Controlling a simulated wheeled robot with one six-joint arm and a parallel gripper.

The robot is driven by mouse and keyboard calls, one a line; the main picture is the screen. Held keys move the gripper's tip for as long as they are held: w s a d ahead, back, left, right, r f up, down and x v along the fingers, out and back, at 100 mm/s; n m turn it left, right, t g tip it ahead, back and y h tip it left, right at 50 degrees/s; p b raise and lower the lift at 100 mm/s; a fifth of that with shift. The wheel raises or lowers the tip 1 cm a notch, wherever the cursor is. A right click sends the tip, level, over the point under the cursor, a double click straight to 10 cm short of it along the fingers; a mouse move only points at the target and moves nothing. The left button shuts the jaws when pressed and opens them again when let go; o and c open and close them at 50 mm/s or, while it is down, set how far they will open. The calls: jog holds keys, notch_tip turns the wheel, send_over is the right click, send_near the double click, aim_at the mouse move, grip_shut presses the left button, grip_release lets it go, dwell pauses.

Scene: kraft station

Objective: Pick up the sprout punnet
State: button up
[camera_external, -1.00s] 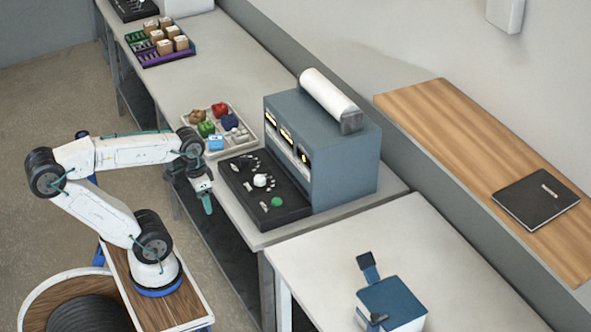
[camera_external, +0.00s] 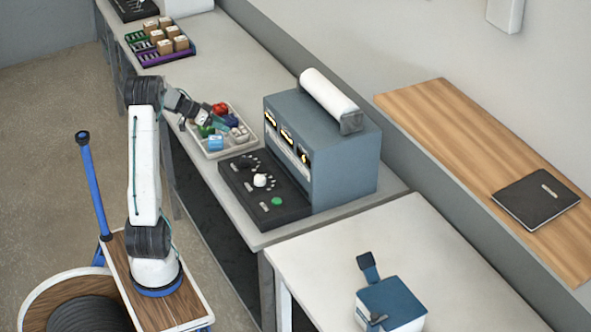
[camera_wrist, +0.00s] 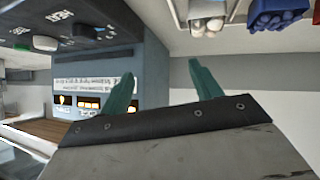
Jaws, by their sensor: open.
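A pale tray (camera_external: 213,153) on the bench holds several small coloured items. A green item (camera_external: 205,131) at its left side is partly hidden by my gripper and could be the sprout punnet; I cannot tell for certain. My gripper (camera_external: 212,124) is over the tray, close to the green item. In the wrist view my gripper (camera_wrist: 163,74) shows two teal fingers apart with nothing between them. The tray's edge with a blue item (camera_wrist: 278,18) shows at the top of that view, and no green item can be made out there.
A light-blue item (camera_external: 216,143) and a red item (camera_external: 220,109) sit in the same tray. A dark control panel (camera_external: 262,190) and a tall blue-grey machine (camera_external: 325,150) stand just right of the tray. The bench (camera_external: 215,75) behind the tray is clear.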

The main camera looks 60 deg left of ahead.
aim_at(199, 127)
jog(key=s+a+f+y, duration=0.1)
jog(key=s+a+f, duration=0.1)
jog(key=a, duration=0.3)
jog(key=s+a+f+t+y, duration=0.1)
jog(key=s+a+f, duration=0.1)
jog(key=a, duration=0.3)
jog(key=s+a+f+n+t+y, duration=0.1)
jog(key=s+a+f, duration=0.2)
jog(key=a, duration=0.2)
jog(key=shift+a+f+y, duration=0.15)
jog(key=shift+f+y, duration=0.1)
jog(key=shift+y, duration=0.05)
jog(key=x, duration=0.7)
jog(key=shift+w+r, duration=0.1)
jog(key=shift+w, duration=0.15)
jog(key=c, duration=0.7)
